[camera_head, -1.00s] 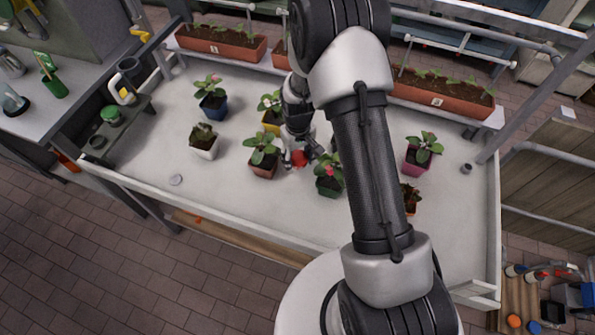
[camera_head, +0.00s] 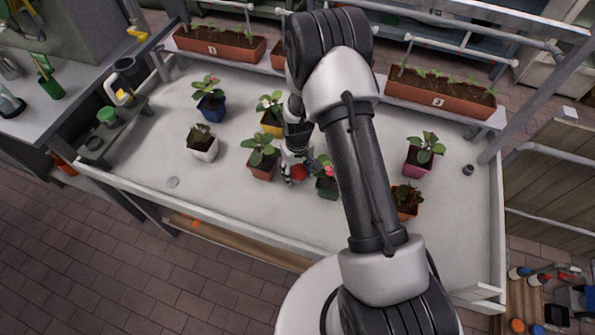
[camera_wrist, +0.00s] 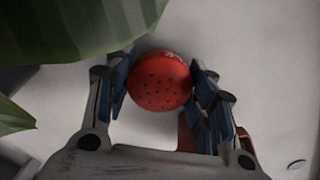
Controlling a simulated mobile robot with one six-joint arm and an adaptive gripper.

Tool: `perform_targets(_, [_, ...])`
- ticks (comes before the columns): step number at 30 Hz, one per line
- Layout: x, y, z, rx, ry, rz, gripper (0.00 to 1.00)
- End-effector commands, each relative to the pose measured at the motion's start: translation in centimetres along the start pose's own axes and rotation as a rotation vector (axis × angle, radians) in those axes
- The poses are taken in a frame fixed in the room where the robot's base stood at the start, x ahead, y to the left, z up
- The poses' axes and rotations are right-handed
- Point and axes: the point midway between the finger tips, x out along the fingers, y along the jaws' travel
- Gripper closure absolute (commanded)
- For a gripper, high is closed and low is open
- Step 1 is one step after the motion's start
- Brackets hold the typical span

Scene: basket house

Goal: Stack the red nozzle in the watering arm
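The red nozzle (camera_head: 299,172) is a round red head with small dark holes on its face. In the wrist view the nozzle (camera_wrist: 160,82) sits between my gripper's fingers, with its holed face toward the camera. My gripper (camera_head: 294,166) appears shut on it, one finger on each side. It is over the white table between two potted plants. The wrist view shows my gripper (camera_wrist: 160,88) close up. I cannot surely pick out the watering arm; white pipes (camera_head: 455,57) run above the planters at the back.
Potted plants stand close by: a terracotta pot (camera_head: 260,173) left, a green pot (camera_head: 327,189) right, a yellow pot (camera_head: 272,129) behind. A large leaf (camera_wrist: 70,25) fills the wrist view's upper left.

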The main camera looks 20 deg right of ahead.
Motion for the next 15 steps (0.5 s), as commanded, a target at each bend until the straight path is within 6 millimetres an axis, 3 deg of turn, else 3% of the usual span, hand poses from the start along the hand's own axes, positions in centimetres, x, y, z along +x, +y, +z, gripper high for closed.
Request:
perform_targets(8, [-0.05,0.00,0.00,0.000,0.000,0.000,0.31])
perform_targets(15, [-0.06,0.00,0.00,0.000,0.000,0.000,0.30])
